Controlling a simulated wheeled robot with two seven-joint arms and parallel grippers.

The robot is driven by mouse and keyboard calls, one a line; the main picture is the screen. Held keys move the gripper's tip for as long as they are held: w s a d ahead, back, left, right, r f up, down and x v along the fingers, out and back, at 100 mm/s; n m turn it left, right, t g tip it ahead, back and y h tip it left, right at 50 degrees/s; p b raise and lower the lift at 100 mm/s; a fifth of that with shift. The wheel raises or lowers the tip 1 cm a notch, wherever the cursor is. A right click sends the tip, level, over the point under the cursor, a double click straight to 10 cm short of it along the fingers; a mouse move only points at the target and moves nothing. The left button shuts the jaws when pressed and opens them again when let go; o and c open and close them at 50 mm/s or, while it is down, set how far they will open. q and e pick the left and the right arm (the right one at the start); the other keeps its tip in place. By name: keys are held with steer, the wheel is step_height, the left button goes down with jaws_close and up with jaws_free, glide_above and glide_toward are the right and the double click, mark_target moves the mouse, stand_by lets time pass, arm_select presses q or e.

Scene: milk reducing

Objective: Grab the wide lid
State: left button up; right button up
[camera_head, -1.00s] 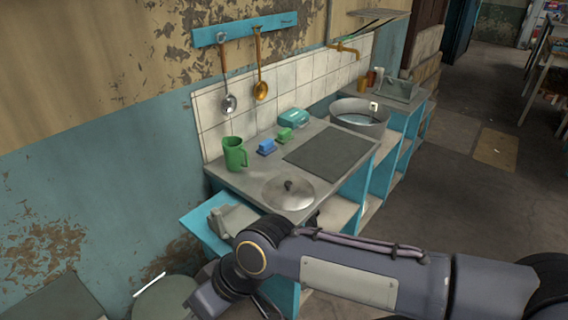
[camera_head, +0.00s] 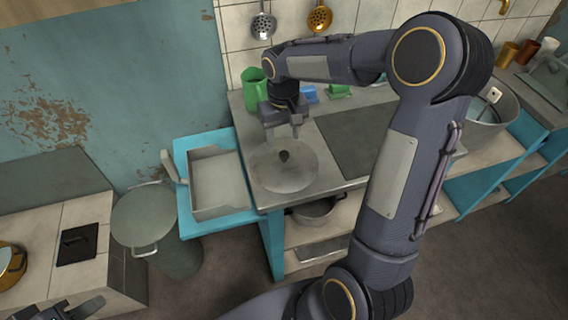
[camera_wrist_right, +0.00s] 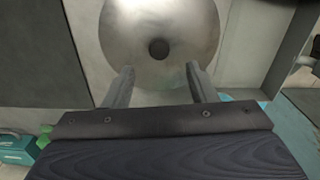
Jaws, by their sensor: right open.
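The wide lid (camera_head: 268,176) is a round, flat grey metal disc with a small dark knob. It lies on the counter near its front left corner. In the right wrist view the lid (camera_wrist_right: 190,22) fills the upper middle, its knob (camera_wrist_right: 158,48) between and just beyond my fingertips. My right gripper (camera_head: 283,136) points down above the lid's far side; it is open and empty, its fingers (camera_wrist_right: 159,72) spread either side of the knob line. I see no contact. My left gripper (camera_head: 60,308) is cut off at the bottom left, far from the lid.
A green mug (camera_head: 254,90) and a blue block (camera_head: 309,94) stand behind the right gripper. A grey tray (camera_head: 217,207) sits on the blue side shelf left of the lid. A pot (camera_head: 318,211) is below the counter. A dark panel (camera_head: 350,140) lies right of the lid.

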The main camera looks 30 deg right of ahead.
mark_target(284, 153)
step_height(284, 153, down, 8)
steer(key=shift+s+r, duration=0.15)
steer(key=shift+r, duration=0.05)
steer(key=c, duration=1.1)
